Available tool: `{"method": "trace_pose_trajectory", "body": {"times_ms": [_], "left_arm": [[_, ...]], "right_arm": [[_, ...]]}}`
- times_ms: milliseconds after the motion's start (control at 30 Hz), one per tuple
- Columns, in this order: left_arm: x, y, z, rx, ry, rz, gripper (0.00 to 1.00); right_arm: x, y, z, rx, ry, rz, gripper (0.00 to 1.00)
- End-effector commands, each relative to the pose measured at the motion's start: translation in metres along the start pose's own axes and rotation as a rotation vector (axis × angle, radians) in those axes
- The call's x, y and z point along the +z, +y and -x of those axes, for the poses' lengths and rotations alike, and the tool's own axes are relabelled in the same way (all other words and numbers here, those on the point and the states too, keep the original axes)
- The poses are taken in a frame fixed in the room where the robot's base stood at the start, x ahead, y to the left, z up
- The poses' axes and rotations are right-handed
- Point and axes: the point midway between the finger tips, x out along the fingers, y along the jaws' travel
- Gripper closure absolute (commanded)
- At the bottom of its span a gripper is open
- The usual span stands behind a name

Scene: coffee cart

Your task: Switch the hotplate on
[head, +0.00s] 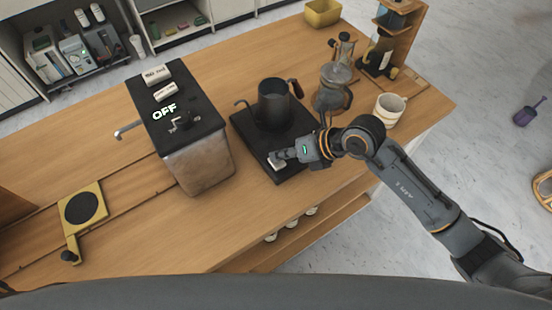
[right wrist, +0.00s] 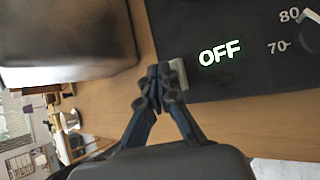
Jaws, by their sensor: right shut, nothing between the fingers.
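The hotplate (head: 243,122) is a flat black slab on the wooden cart, with a dark gooseneck kettle (head: 272,104) standing on it. In the right wrist view the hotplate's dark face (right wrist: 215,25) shows a lit OFF label (right wrist: 220,53) and the markings 70 and 80. A small pale switch (right wrist: 179,74) sits at its edge beside the label. My right gripper (head: 279,157) is shut and empty at the hotplate's front corner. In the right wrist view its fingertips (right wrist: 160,72) are right beside the switch; whether they touch it I cannot tell. My left gripper is not in view.
A metal-sided box (head: 200,163) with a tap, also labelled OFF, stands left of the hotplate. A glass vessel (head: 333,97) and a striped mug (head: 389,108) stand to the right. A yellow stand (head: 82,207) is at the far left. The front cart top is clear.

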Motion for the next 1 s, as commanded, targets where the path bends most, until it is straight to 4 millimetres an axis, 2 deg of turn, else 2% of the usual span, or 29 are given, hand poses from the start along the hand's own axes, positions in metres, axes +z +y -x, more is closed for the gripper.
{"method": "trace_pose_trajectory", "body": {"times_ms": [567,1000], "left_arm": [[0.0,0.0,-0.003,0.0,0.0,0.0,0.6],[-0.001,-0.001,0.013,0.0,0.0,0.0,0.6]], "right_arm": [[-0.003,-0.003,-0.003,0.0,0.001,0.0,1.0],[0.007,0.008,0.011,-0.001,0.001,0.0,1.0]]}}
